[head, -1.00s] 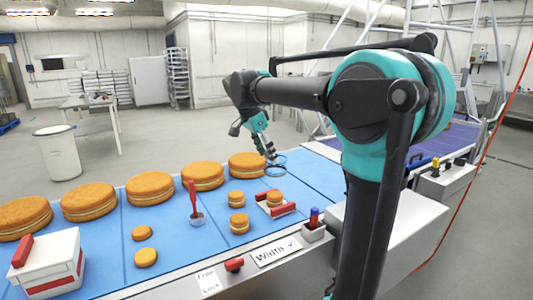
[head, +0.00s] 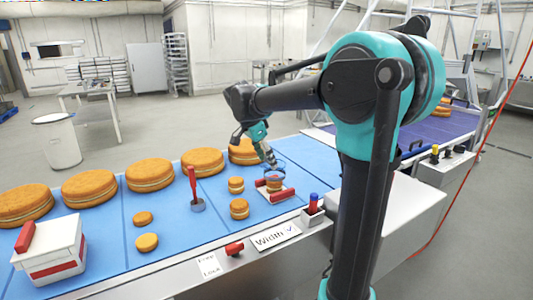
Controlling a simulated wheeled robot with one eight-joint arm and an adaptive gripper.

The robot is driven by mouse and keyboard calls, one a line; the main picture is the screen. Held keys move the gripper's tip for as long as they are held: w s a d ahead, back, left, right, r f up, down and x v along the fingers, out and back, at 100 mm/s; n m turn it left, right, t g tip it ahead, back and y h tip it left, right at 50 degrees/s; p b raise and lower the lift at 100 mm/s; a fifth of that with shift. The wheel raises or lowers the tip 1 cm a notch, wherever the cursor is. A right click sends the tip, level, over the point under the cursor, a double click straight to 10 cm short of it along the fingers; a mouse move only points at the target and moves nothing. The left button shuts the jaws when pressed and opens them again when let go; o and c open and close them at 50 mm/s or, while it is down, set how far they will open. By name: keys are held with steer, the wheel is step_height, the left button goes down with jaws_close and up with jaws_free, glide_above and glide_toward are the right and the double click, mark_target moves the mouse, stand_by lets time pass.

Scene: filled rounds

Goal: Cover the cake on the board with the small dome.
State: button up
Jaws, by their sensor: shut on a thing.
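The small cake (head: 274,187) sits on the white board (head: 281,196), which has red ends, on the blue conveyor. The small dome (head: 281,169) is clear with a dark blue rim, and it hangs from my gripper (head: 270,160). My gripper is shut on the dome at its top. In the head view the dome overlaps the upper part of the cake. I cannot tell whether its rim is around the cake or still just above it.
Small sandwich cakes (head: 236,185) (head: 239,209) stand left of the board. A red-handled tool (head: 194,190) stands farther left. Large cakes (head: 150,175) line the back edge. A white box with a red handle (head: 50,255) is front left. A control box (head: 313,211) sits at right.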

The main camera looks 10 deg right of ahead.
mark_target(265, 170)
steer(key=shift+f, duration=2.9)
steer(key=shift+f, duration=0.2)
steer(key=o, duration=1.3)
steer(key=shift+o, duration=0.2)
steer(key=o, duration=0.3)
steer(key=shift+o, duration=0.2)
steer(key=shift+r, duration=3.45)
